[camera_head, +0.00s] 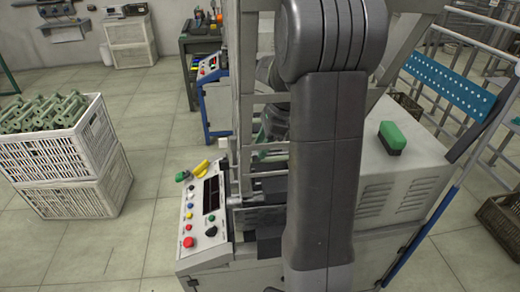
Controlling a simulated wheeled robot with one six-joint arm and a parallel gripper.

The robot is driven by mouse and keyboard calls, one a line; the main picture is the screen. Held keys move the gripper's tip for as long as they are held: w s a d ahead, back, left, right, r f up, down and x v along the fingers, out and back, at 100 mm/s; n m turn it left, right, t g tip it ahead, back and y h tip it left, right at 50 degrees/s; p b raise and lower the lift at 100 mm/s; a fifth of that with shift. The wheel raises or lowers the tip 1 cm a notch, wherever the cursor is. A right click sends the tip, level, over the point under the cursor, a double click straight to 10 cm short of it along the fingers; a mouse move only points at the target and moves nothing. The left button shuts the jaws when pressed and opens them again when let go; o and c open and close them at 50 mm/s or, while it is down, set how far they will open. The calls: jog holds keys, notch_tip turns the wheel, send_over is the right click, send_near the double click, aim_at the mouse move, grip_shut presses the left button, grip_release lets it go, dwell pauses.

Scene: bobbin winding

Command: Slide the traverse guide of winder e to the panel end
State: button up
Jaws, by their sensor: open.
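A grey winding machine (398,190) fills the middle and right of the view. I cannot read a letter on it, so I cannot tell whether it is winder e. Its sloped control panel (187,242) is at the left end, with a dark display and several coloured buttons. A yellow part (200,168) and a small green part (182,176) show at the panel's top edge. My arm stands upright across the middle and hides much of the machine behind it. I cannot make out a traverse guide. My gripper is not visible.
Stacked white crates (40,152) with green bobbins on top stand on the floor at left. A green-topped block (392,138) sits on the machine's housing. A blue perforated panel (447,87) and a dark crate (503,222) are at right. The floor between crates and panel is clear.

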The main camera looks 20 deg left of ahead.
jog(key=shift+x, duration=0.9)
jog(key=shift+c, duration=0.2)
grip_shut()
jog(key=shift+s+a+r+p, duration=0.15)
jog(key=shift+s+a+p, duration=0.15)
jog(key=shift+p, duration=0.3)
jog(key=shift+a, duration=0.25)
jog(key=shift+o, duration=0.2)
grip_release()
